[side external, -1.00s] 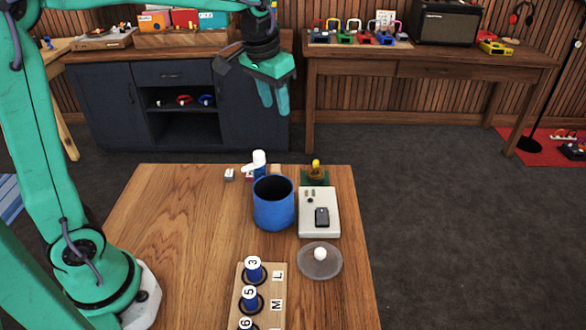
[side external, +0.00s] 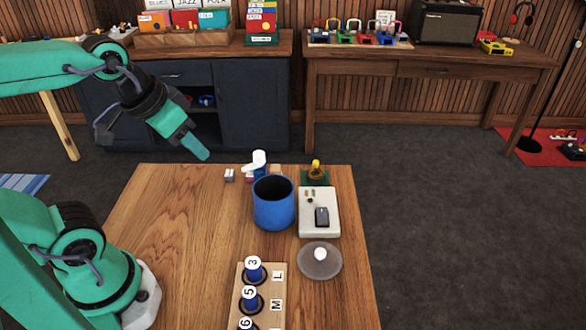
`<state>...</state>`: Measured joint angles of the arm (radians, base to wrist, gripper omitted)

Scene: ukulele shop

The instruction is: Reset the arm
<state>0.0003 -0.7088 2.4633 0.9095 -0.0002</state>
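My gripper (side external: 198,148) is in the side external view, in the air above the far left part of the wooden table (side external: 165,215). It is green and points down to the right. Its fingers overlap from this side, so the gap between them is hidden. Nothing shows held at the tips. It is apart from the blue pot (side external: 273,208), which stands upright on the table to its lower right.
A grey plate (side external: 320,225) with a small dark item lies right of the pot. A round lid (side external: 322,265) with a white knob lies in front of it. A wooden rack (side external: 263,310) holds numbered blue pieces. A white-topped item (side external: 257,163) stands behind the pot. The table's left part is clear.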

